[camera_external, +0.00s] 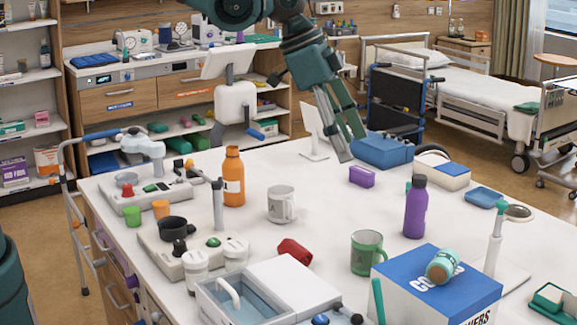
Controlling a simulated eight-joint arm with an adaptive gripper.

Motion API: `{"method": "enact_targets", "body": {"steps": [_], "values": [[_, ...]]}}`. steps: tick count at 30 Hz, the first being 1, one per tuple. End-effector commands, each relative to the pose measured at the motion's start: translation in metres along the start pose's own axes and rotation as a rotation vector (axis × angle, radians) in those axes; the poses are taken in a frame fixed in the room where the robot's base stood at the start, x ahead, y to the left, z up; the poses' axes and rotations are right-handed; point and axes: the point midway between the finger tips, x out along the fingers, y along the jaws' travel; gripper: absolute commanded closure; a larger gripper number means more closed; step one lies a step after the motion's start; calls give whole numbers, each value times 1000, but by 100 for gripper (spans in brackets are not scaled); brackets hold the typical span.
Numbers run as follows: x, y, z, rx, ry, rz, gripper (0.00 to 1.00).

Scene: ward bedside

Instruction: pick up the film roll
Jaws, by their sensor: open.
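No thing in view is plainly marked as the film roll. A small teal cylinder with a brown band (443,265) lies on its side on the blue-topped carton at the front right and may be it. A short red piece (294,251) lies on the white table near the front middle; its kind is unclear. My gripper (350,146) hangs from above over the table's back part, fingers pointing down, open and with nothing seen between them. It is well behind both things and apart from them. The purple block (361,177) is just in front of the fingertips.
Around the white table (330,216) stand an orange bottle (234,178), a white mug (281,204), a green mug (367,252), a purple bottle (415,208) and the blue-topped carton (412,279). The table's middle is fairly free.

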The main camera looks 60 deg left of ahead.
Motion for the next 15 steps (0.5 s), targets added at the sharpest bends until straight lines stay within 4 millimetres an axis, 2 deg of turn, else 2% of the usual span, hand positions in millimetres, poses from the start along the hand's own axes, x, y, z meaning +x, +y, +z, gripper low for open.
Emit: {"method": "enact_targets", "body": {"steps": [3,15], "values": [[20,9,-22,39,-4,21,39],[92,43,-81,168,-20,89,39]]}}
